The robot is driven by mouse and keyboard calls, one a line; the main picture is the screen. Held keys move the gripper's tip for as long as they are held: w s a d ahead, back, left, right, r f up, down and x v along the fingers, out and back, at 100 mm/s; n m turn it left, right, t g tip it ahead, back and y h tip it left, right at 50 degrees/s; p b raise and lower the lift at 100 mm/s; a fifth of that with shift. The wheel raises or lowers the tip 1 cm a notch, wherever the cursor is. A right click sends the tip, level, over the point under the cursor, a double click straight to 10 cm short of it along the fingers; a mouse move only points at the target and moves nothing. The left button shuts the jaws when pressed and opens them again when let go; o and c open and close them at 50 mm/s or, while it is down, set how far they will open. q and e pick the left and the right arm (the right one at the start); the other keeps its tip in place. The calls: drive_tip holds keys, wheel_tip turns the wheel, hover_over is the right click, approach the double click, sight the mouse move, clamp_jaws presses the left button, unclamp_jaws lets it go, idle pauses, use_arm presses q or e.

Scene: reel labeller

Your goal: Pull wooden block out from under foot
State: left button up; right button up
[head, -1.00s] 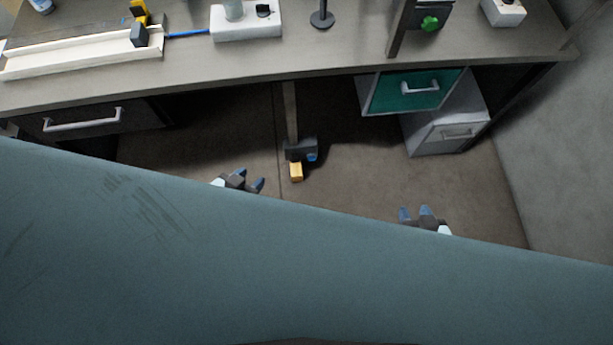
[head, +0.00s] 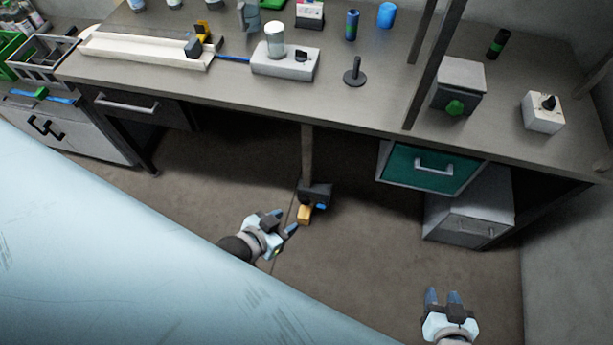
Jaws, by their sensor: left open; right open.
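The wooden block (head: 304,214) is a small orange-yellow piece on the floor, at the front of the dark foot (head: 316,192) of the bench's middle leg (head: 307,152). Part of it is hidden by the foot. I see no contact. My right gripper (head: 442,297) is open and empty, well to the right and nearer, fingers pointing toward the bench.
The bench top (head: 225,88) overhangs the leg. A green drawer (head: 433,168) and a grey cabinet (head: 468,218) stand right of the leg. A large pale-blue surface (head: 120,240) covers the lower left. The floor (head: 370,255) between the grippers is clear.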

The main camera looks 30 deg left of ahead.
use_arm(q)
drive_tip(key=shift+d, duration=0.3)
use_arm(e)
drive_tip(key=shift+w+d, duration=0.1)
drive_tip(key=shift+d, duration=0.15)
use_arm(q)
drive_tip(key=shift+a, duration=0.15)
use_arm(e)
drive_tip(key=shift+a, duration=0.15)
